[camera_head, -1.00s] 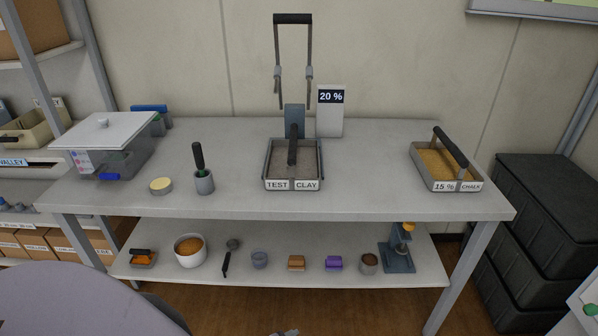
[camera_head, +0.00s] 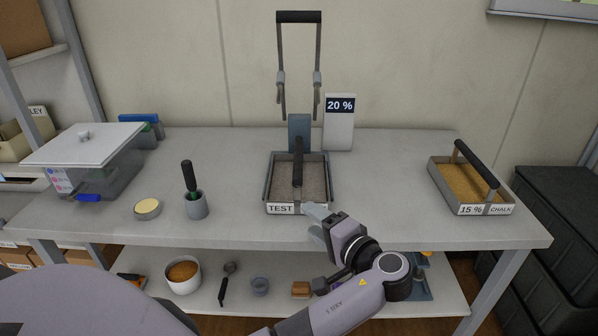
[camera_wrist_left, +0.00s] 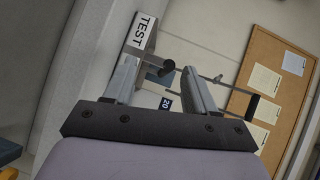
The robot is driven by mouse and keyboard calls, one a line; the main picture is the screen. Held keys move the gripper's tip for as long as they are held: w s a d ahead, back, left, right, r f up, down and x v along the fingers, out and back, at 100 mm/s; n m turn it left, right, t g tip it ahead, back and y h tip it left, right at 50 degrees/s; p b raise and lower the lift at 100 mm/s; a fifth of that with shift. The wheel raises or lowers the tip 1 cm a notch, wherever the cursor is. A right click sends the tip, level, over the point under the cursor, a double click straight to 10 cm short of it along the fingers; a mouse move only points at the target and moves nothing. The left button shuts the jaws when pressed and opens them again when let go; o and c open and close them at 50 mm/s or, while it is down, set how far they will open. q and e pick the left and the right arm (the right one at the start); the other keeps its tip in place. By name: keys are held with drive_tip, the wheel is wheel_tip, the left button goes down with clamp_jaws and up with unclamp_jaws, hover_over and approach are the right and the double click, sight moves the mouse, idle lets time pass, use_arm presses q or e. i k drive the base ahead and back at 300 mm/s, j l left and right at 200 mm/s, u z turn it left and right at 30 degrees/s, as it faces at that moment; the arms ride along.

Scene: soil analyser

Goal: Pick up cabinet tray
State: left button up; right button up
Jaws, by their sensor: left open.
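A grey tray (camera_head: 268,190) with a dark upright-spanning handle (camera_head: 297,169) stands at the middle of the table, holding grey soil. Its front label reads TEST; the rest of the label is hidden by my left gripper (camera_head: 313,222). That gripper is open and empty, just in front of the tray's front right corner. In the left wrist view the open fingers (camera_wrist_left: 160,75) point toward the tray's label (camera_wrist_left: 141,30), and a dark handle end (camera_wrist_left: 167,67) shows between them. A second tray (camera_head: 459,209), labelled 15 % CHALK, holds tan soil at the right. My right gripper is not in view.
A tall black-handled frame (camera_head: 299,17) and a 20 % display (camera_head: 339,125) stand behind the middle tray. The tabletop between the trays is clear.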

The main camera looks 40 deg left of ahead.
sight(298, 172)
drive_tip(key=i+j, duration=0.55)
drive_tip(key=j, duration=0.3)
drive_tip(key=i+j, duration=0.1)
drive_tip(key=j, duration=0.3)
